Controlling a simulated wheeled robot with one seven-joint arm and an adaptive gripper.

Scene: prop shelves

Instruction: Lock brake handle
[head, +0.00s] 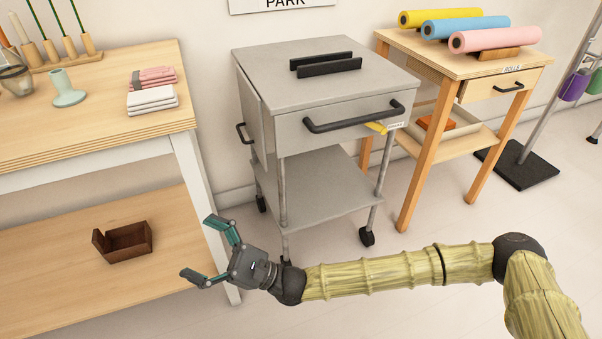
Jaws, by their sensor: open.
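A grey metal cart (300,95) on casters stands against the wall, under a sign (283,3) that reads PARK. A long black bar handle (354,117) runs across its drawer front. A small yellow piece (376,128), perhaps the brake handle, shows under the right end of that bar, beside a small white label (396,125) too small to read. A smaller black handle (241,134) is on the cart's left side. My gripper (200,248) is open and empty, in front of the left table and left of the cart's lower part, apart from the cart.
A wooden table (100,125) at left holds folded cloths (152,92), a pale green holder (66,88) and brushes; a brown box (124,242) sits on its lower shelf. A wooden stand (440,60) with coloured rolls is right of the cart.

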